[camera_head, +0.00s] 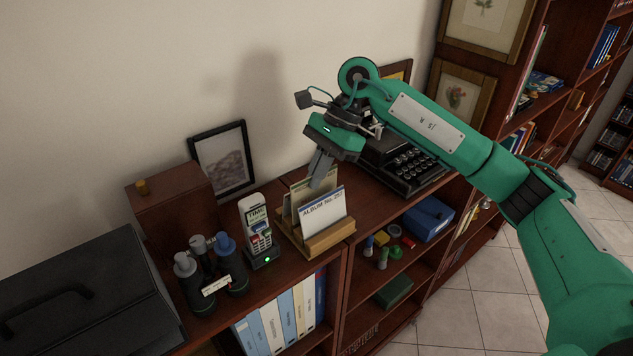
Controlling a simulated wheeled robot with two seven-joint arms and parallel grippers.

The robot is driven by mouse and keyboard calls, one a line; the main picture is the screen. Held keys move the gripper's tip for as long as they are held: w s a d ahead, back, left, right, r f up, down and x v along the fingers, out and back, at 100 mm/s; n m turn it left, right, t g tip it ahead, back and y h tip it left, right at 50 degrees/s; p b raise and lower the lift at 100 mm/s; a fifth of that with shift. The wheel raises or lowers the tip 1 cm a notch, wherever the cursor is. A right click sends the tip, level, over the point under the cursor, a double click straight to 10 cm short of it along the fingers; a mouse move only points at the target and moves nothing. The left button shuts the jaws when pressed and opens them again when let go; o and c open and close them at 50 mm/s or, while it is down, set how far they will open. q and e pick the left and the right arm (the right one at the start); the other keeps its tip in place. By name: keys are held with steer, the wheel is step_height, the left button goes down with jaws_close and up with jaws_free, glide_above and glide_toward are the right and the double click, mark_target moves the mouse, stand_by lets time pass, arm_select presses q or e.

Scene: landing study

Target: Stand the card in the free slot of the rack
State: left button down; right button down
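A wooden rack (318,243) stands on the dark wood shelf top. A white card with a blue upper edge and "ALBUM No" lettering (323,214) stands tilted at its front. Cream and olive cards (297,196) stand behind it. My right gripper (316,186) points down at the rack, its grey fingertips close behind the white card's top edge. The fingers look near each other, but I cannot tell whether a card is between them. The free slot is hidden by the cards and fingers. My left gripper is not in view.
A cordless phone (259,232) stands just left of the rack, with dark bottles or binoculars (212,266) beyond it. A black typewriter (406,163) sits behind on the right. A framed picture (219,160) leans on the wall. Bare shelf top shows right of the rack.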

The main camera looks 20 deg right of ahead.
step_height(320, 180, down, 3)
steer(key=shift+f+p, duration=0.15)
steer(key=shift+p, duration=0.4)
steer(key=shift+f, duration=0.25)
steer(key=c, duration=1.7)
jaws_free()
steer(key=shift+r, duration=0.1)
steer(key=shift+r, duration=0.2)
steer(key=shift+b+v, duration=2.45)
steer(key=shift+v, duration=3.4)
steer(key=shift+f, duration=0.15)
